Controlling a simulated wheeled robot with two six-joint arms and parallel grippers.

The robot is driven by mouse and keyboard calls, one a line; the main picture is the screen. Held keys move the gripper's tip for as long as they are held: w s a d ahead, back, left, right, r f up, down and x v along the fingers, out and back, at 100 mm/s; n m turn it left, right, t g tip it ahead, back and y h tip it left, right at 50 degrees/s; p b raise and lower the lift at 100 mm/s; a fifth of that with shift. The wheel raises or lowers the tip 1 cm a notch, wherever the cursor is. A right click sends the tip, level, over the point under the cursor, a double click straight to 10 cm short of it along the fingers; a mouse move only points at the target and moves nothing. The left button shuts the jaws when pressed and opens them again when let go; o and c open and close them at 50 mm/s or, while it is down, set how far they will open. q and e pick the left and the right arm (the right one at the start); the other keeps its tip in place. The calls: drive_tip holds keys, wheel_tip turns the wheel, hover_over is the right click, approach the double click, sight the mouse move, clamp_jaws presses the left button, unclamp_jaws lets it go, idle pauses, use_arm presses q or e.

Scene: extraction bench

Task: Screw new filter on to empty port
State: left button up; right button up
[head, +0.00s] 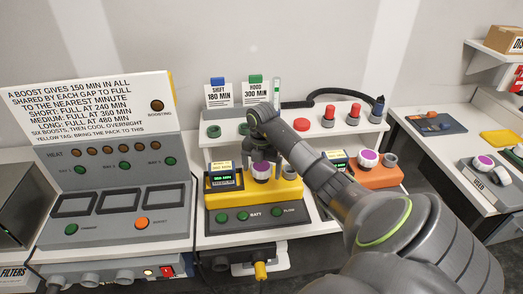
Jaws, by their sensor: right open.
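A yellow pump unit (222,206) with a lit display (221,177) stands on the bench in the middle. A white filter with a purple top (262,171) is on its upper face, and a grey port shows just right of it. My right gripper (263,160) points down at this filter, its open fingers around or just above its top; contact is hard to tell. An orange unit (384,176) behind my arm carries another purple-topped filter (368,157) and a grey port (390,159). My left gripper is out of view.
A shelf (222,139) behind holds red-capped items (328,111), a tube (277,92) and signs. A grey charger (110,195) stands left. My right arm hides part of the bench.

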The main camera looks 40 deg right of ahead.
drive_tip(key=n, duration=0.1)
drive_tip(key=n+b, duration=0.1)
drive_tip(key=shift+f+n+b, duration=0.2)
drive_tip(key=shift+n+b, duration=0.1)
drive_tip(key=n+b, duration=0.4)
drive_tip(key=n, duration=0.2)
drive_tip(key=shift+r+n+b, duration=0.1)
drive_tip(key=shift+n+b, duration=0.25)
drive_tip(key=shift+n, duration=0.15)
drive_tip(key=shift+r+n, duration=0.15)
drive_tip(key=shift+n, duration=0.95)
drive_tip(key=n, duration=0.7)
drive_tip(key=shift+n, duration=0.3)
drive_tip(key=n, duration=0.4)
